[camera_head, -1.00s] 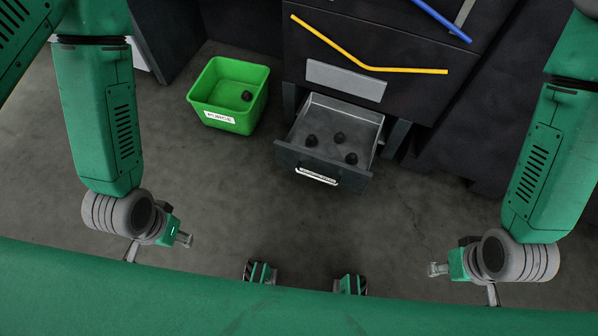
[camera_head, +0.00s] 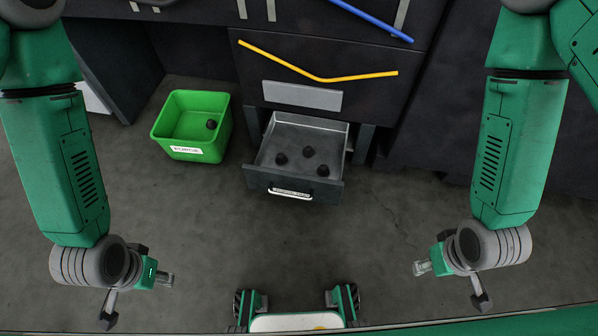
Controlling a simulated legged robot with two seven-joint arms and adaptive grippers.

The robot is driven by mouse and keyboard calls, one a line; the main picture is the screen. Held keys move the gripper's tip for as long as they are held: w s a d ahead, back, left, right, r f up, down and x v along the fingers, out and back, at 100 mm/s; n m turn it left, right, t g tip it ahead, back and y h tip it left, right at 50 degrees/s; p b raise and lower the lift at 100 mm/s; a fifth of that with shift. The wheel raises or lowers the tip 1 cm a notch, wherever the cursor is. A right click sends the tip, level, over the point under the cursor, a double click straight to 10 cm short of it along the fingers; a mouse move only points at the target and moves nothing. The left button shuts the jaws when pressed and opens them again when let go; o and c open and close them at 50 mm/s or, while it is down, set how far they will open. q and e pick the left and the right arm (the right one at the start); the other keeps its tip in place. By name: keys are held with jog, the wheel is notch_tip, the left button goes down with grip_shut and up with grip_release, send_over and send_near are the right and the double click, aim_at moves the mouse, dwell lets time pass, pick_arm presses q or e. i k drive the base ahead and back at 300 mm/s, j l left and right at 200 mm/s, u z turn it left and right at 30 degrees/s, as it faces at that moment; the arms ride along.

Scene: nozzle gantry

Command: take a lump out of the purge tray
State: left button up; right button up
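An open, grey-lined drawer tray (camera_head: 330,131) sticks out of the dark cabinet. Three dark lumps lie on its floor: a left one (camera_head: 281,158), a back one (camera_head: 309,153) and a front right one (camera_head: 323,170). A green bin labelled PURGE (camera_head: 176,138) stands on the floor left of the drawer, with one dark lump (camera_head: 211,124) inside. My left gripper (camera_head: 138,296) is open and empty, below and left of the bin. My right gripper (camera_head: 449,288) is open and empty, below and right of the drawer. Both are well apart from the lumps.
The drawer's front has a pale handle (camera_head: 290,194). A yellow bent strip (camera_head: 320,79) and a grey plate (camera_head: 301,96) are on the cabinet face above it. A blue strip (camera_head: 370,20) is higher up. The concrete floor (camera_head: 290,240) in front is clear.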

aim_at(308, 152)
jog(key=i+l+z, duration=0.2)
jog(key=i+z, duration=0.3)
jog(key=i+l+z, duration=0.1)
jog(key=i+z, duration=0.2)
jog(key=z, duration=0.15)
